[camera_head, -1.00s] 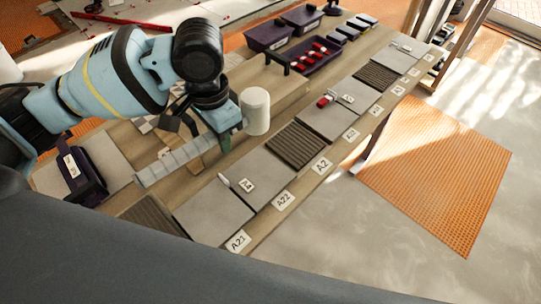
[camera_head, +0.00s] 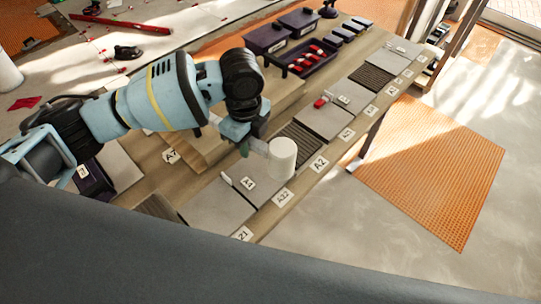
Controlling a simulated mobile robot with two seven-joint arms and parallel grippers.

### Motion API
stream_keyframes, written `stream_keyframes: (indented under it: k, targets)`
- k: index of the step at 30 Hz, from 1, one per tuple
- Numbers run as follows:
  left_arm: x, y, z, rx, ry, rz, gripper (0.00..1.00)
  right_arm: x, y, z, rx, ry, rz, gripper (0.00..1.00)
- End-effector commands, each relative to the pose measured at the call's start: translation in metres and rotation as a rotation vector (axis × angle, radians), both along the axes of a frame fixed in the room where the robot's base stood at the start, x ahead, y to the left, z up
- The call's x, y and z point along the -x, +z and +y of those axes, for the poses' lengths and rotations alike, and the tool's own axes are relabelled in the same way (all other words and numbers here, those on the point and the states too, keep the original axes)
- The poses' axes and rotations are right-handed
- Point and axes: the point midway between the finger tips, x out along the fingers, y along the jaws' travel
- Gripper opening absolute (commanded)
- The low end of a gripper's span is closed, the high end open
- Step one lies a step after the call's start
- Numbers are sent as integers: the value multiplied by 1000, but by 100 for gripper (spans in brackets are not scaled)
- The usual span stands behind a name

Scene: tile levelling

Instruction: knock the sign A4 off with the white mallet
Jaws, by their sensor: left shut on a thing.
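My left gripper (camera_head: 246,140) is shut on the white mallet, whose pale cylindrical head (camera_head: 282,158) hangs to the right of the fingers. The head is over the row of tiles, near the ribbed dark tile. A small white sign (camera_head: 249,183), whose lettering looks like A4 but is too small to be sure, is on a grey tile (camera_head: 262,180) below and left of the mallet head. The head looks apart from it in the picture; the height between them is hard to tell. My right gripper is not in view.
A small white piece (camera_head: 227,178) lies left of the sign. Edge labels A22 (camera_head: 282,197) and A2 (camera_head: 319,164) line the bench front. Farther back are a red block (camera_head: 321,102), another small sign (camera_head: 345,99) and a dark tray with red pieces (camera_head: 305,62). An orange mat lies on the floor at right.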

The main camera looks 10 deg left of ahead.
Motion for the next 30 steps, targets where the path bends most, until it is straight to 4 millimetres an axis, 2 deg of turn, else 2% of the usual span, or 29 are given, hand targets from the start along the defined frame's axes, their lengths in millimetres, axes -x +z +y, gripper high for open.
stream_keyframes:
  k: [30]
  targets:
    - [-12, -42, -41, 1, -1346, -3, 0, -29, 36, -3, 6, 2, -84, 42]
